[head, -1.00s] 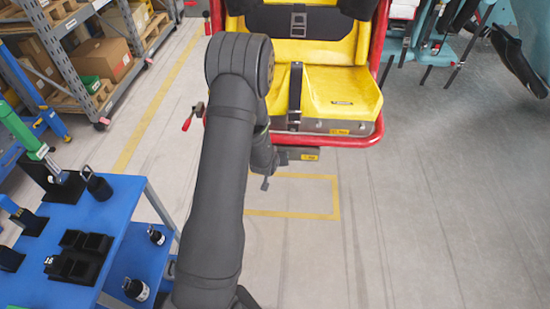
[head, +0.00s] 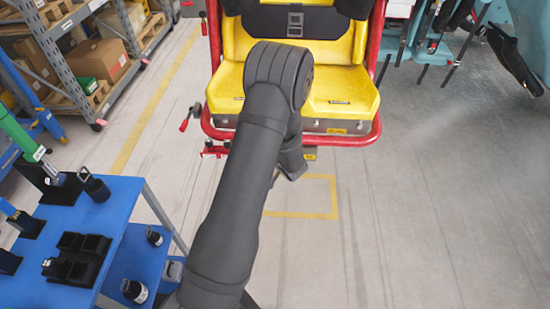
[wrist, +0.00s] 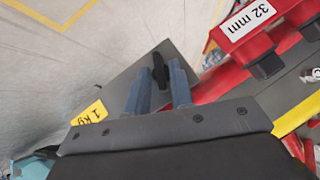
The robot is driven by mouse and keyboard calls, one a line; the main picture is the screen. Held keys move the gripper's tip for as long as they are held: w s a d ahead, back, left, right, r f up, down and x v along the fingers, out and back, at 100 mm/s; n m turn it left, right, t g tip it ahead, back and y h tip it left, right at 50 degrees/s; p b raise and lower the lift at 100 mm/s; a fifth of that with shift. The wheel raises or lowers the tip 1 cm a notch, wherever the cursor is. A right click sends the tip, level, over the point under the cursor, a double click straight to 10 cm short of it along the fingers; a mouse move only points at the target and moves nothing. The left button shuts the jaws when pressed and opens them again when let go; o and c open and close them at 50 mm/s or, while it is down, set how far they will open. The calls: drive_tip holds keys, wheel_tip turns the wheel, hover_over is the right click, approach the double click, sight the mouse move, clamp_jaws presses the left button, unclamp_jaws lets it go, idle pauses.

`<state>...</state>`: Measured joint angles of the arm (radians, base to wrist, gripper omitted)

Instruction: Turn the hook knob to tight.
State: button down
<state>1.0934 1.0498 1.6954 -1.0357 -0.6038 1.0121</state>
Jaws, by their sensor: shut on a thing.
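In the wrist view the hook knob (wrist: 160,62) is a small dark bar-shaped knob on the face of a grey box (wrist: 118,92). The box has a yellow label reading 1 kg. My gripper (wrist: 159,74) has its two blue-grey fingers on either side of the knob and is shut on it. The fingers hide part of the knob, and I see no mark for tight. In the head view my arm hides the gripper and the knob, below the front of the yellow seat (head: 352,92).
A red block (wrist: 240,20) labelled 32 mm, with dark pads, sits close to the right of my fingers. The seat has a red tubular frame (head: 378,125). A blue cart (head: 130,200) with tools stands at left. The floor to the right is open.

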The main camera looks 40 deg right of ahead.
drive_tip(key=m+t+y, duration=0.1)
drive_tip(key=m+t, duration=0.1)
drive_tip(key=t, duration=0.1)
drive_tip(key=f+m+t+y, duration=0.1)
drive_tip(key=m+t, duration=0.1)
drive_tip(key=d+m+t+y, duration=0.1)
drive_tip(key=m+t+y, duration=0.1)
drive_tip(key=t, duration=0.1)
drive_tip(key=shift+s+f+m+t, duration=0.15)
drive_tip(key=shift+s+m+t, duration=0.15)
drive_tip(key=shift+s+m, duration=0.1)
drive_tip(key=shift+w, duration=0.1)
idle(0.4)
drive_tip(key=c, duration=1.5)
unclamp_jaws()
drive_tip(key=shift+c, duration=0.2)
drive_tip(key=shift+a, duration=0.1)
